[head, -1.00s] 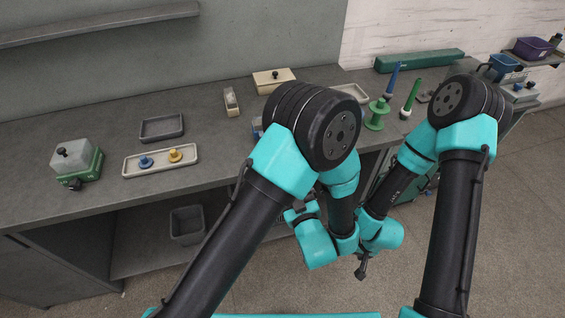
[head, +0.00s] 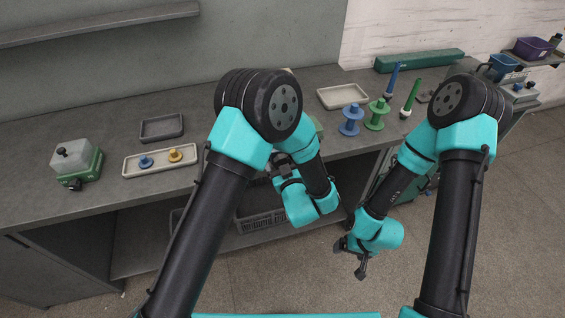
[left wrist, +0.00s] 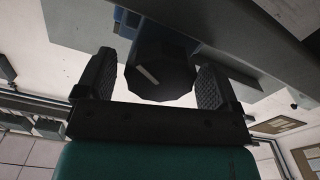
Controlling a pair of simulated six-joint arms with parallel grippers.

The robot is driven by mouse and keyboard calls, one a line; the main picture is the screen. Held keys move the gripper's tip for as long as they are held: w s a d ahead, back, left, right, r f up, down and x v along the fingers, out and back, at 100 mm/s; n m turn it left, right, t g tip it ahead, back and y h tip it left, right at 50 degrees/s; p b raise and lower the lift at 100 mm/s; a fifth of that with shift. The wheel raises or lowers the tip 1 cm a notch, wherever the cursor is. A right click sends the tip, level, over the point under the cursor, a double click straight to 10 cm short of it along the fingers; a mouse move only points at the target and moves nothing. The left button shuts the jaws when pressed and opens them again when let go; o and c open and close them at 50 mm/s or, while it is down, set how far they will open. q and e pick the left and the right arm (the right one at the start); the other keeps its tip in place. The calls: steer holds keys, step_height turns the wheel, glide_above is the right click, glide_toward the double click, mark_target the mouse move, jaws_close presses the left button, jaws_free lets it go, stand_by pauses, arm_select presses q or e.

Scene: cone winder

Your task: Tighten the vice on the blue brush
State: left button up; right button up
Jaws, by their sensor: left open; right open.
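In the left wrist view, a dark many-sided knob (left wrist: 160,75) with a pale stripe sits between the fingers of my left gripper (left wrist: 156,62). The fingers are open on either side of it; whether they touch it is unclear. A small blue shape (left wrist: 127,22) shows beyond, and I cannot tell whether it is the brush. In the head view my left gripper (head: 281,163) is at the bench's front edge, partly hidden by its arm. No vice can be made out there; my left arm covers that stretch. My right gripper (head: 351,256) is open and empty, low in front of the bench.
A blue spool (head: 351,121) and a green spool (head: 377,114) stand right of my left arm. Behind them are a blue spike (head: 392,80), a green spike (head: 411,98) and a pale tray (head: 342,96). A knobbed tray (head: 130,167) and green-based box (head: 85,170) are left.

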arm_select(q)
steer(key=c, duration=0.9)
steer(key=shift+m, duration=2.3)
steer(key=o, duration=0.9)
steer(key=shift+s, duration=0.1)
